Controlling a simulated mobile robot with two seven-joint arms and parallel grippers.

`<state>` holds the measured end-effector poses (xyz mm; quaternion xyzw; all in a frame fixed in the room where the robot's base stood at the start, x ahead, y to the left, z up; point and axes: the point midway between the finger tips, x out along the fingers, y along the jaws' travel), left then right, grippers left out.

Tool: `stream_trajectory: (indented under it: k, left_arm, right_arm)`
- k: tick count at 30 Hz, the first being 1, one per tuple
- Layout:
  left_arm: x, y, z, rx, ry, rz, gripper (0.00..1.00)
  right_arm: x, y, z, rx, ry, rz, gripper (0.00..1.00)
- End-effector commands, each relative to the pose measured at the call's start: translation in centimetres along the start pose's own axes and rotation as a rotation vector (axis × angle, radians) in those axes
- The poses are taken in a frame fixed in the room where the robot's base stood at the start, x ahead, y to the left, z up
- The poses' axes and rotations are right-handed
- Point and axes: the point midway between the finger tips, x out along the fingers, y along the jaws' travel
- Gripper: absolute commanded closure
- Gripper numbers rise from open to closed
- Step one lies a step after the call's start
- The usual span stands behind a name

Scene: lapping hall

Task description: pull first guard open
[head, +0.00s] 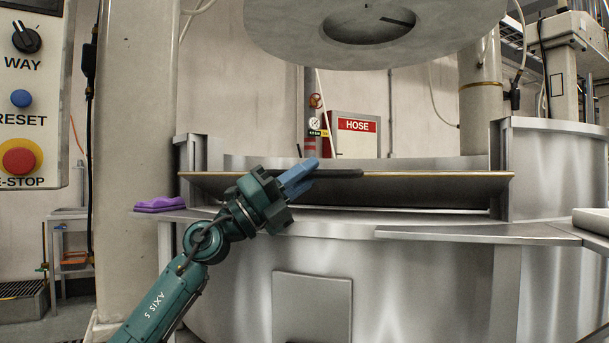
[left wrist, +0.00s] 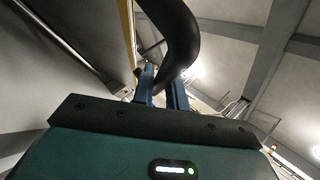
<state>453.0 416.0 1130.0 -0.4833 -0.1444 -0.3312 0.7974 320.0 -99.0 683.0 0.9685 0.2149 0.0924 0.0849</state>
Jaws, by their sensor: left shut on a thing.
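The guard (head: 430,187) is a wide grey metal panel with a tan edge, set between two upright posts at the front of the large round machine. It appears leaned outward in the head view, with a gap below it. A black bar handle (head: 340,173) is on it. My left gripper (head: 298,178), with blue fingers, is shut on the handle's left part. In the left wrist view the dark curved handle (left wrist: 182,35) passes at the blue fingers (left wrist: 162,90), which partly hide behind it. The guard's yellowish edge (left wrist: 127,35) shows beside it. My right gripper is not in view.
A purple cloth (head: 160,204) lies on the machine's ledge at left. A grey round plate (head: 375,55) hangs overhead. A metal shelf (head: 475,233) juts out at right. A control panel (head: 30,95) with an emergency stop stands at far left.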

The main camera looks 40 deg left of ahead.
Motion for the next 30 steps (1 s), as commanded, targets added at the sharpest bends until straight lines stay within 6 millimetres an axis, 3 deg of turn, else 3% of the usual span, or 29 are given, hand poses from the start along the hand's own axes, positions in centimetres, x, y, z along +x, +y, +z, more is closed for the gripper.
stream_trajectory:
  k: [5,6,13,23,30]
  left_arm:
    - [0.0,0.1,0.1,-0.001,-0.001,0.003,1.00]
    - [0.0,0.1,0.1,-0.001,-0.002,0.003,0.83]
    - [0.0,0.1,0.1,-0.001,-0.002,0.002,0.64]
    - [-0.3,0.1,0.0,-0.001,-0.003,0.001,0.64]
    - [-3.2,0.3,-0.1,-0.003,-0.004,0.002,0.64]
  right_arm:
    - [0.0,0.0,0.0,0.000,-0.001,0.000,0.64]
    - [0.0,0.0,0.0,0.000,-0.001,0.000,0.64]
    - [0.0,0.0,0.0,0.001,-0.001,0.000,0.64]
    - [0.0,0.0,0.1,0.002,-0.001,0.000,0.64]
    - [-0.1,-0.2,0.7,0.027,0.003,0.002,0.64]
